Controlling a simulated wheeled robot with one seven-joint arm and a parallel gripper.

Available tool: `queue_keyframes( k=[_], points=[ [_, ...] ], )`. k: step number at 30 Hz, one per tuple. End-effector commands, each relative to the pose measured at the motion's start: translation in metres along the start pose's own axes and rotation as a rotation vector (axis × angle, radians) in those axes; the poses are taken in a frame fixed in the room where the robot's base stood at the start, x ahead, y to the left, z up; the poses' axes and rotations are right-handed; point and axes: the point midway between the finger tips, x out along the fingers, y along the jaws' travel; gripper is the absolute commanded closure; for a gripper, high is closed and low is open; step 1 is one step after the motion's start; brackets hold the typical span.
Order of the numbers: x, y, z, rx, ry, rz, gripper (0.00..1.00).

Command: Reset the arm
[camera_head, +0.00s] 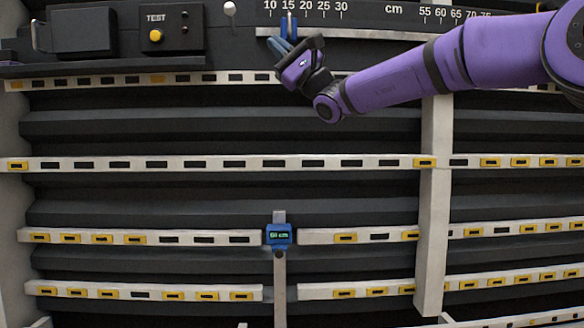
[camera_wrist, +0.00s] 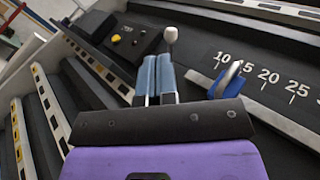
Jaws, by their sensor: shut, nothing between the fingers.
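My purple arm reaches in from the right in the head view. My gripper (camera_head: 285,50) is at the top of the panel, in front of the cm scale near the 10 and 15 marks. In the wrist view its two blue-grey fingers (camera_wrist: 156,78) are close together with nothing between them. A blue slider (camera_head: 291,27) sits on the scale at about 15, just behind the gripper; in the wrist view the slider (camera_wrist: 227,80) is right of the fingers.
A TEST box (camera_head: 168,28) with a yellow button and a white-knobbed lever (camera_head: 229,10) are left of the gripper. A vertical pale post (camera_head: 434,200) stands below my arm. A blue display (camera_head: 279,235) is mounted lower on the slatted wall. Space before the lower slats is open.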

Motion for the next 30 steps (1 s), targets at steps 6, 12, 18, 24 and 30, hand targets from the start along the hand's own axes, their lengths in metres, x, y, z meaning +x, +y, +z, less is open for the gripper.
queue_keyframes(
  k=[6, 12, 18, 24, 30],
  points=[
    [-0.013, 0.042, 0.041, -0.097, -0.015, 0.264, 1.0],
    [-0.068, 0.094, 0.087, -0.25, 0.005, 0.671, 1.0],
    [-0.15, 0.12, 0.123, -0.395, 0.064, 1.048, 1.0],
    [-0.248, 0.122, 0.158, -0.528, 0.15, 1.394, 1.0],
    [-0.35, 0.107, 0.196, -0.643, 0.251, 1.705, 1.0]
  ],
)
